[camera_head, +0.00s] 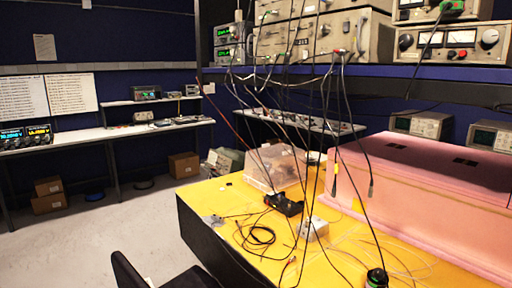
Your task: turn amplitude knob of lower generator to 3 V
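Two stacked units with green displays stand on the shelf at the back, left of the large beige instruments. The upper unit (224,34) sits on the lower unit (225,53). They look like stacked generators, but I cannot tell for sure. Their knobs are too small to make out, and I cannot read an amplitude value. Neither of my grippers shows in this view.
A yellow-topped table (205,196) with cables, a clear box (272,167) and a pink foam enclosure (420,190) fills the right. Black cables hang before the shelf. A dark chair (130,272) is at the bottom. Open floor (100,225) lies left.

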